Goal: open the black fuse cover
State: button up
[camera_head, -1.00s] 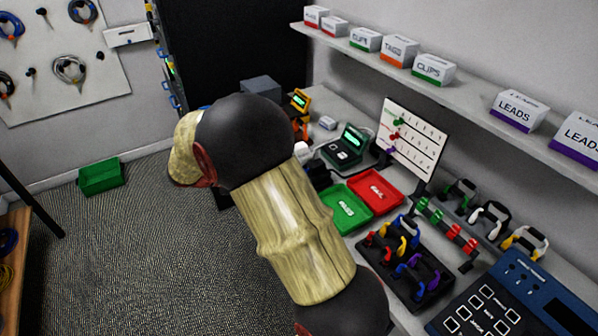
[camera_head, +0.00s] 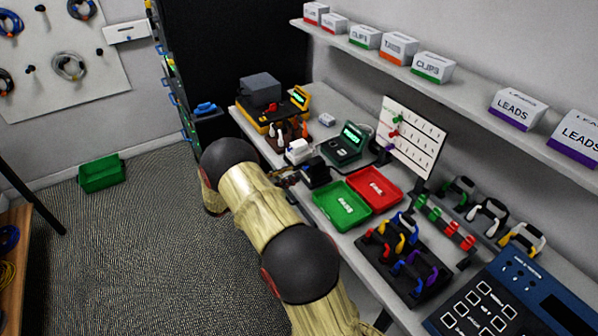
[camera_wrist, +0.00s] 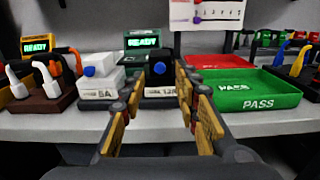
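The black fuse cover (camera_head: 317,171) stands near the bench's front edge, left of the green tray. In the wrist view the black cover (camera_wrist: 160,76) has a dark blue knob and sits on a white base with a partly hidden label. My gripper (camera_wrist: 158,92) is open, its fingers to either side of the cover in the picture. Nothing is between the fingers, and they appear short of the cover. In the head view my gripper (camera_head: 288,178) is small, just left of the cover. A white fuse cover (camera_wrist: 97,72) with a blue knob, marked 5A, stands to its left.
A green PASS tray (camera_wrist: 258,92) and a red tray (camera_head: 375,187) lie right of the covers. A tester reading READY (camera_head: 349,143) stands behind. A brown holder with probes (camera_wrist: 46,97) is at left. A cable rack (camera_head: 405,276) is farther right.

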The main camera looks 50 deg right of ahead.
aim_at(304, 168)
jog(key=shift+b+x, duration=0.35)
jog(key=shift+x, duration=1.8)
jog(key=c, duration=0.8)
grip_shut()
